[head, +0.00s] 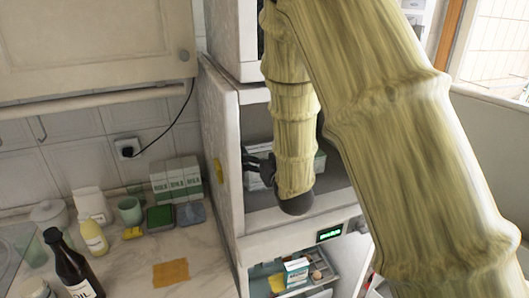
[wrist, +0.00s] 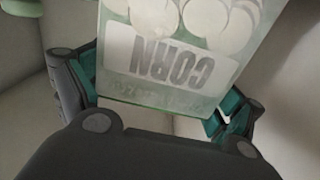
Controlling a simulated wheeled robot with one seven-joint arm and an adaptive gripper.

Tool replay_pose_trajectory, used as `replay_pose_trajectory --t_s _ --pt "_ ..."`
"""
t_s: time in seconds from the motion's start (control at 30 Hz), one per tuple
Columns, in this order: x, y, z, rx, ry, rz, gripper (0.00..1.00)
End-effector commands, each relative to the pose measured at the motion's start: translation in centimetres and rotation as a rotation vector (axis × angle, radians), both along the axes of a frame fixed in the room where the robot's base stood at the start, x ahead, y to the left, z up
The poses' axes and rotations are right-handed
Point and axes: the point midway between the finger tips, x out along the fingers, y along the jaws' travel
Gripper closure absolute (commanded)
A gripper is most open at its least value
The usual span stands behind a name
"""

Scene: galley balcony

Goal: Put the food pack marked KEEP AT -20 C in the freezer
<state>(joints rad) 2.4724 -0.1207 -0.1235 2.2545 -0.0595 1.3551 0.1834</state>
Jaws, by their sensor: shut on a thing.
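My gripper (head: 258,170) is inside an open compartment (head: 268,222) of the tall white cabinet unit. In the wrist view my gripper (wrist: 155,100) is shut on a pale green and white pack (wrist: 180,60) between its dark fingers. The pack reads CORN upside down, with pale round shapes printed beside the word. A fainter line of print near its edge is too blurred to read.
Below, an open drawer (head: 307,284) holds a white and green box (head: 296,271) and other food. A green display (head: 329,233) sits above it.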

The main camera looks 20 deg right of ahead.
Motion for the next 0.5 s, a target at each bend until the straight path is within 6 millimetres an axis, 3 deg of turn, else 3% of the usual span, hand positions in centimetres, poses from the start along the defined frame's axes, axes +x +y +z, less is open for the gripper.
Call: replay_pose_trajectory --t_s 0.03,0.07,0.5 --pt "0.01 0.0 -0.24 0.0 -0.001 0.0 0.64" --pt "-0.01 0.0 -0.17 0.0 0.0 0.0 0.03" --pt "0.0 0.02 0.09 0.0 0.0 0.0 0.0"
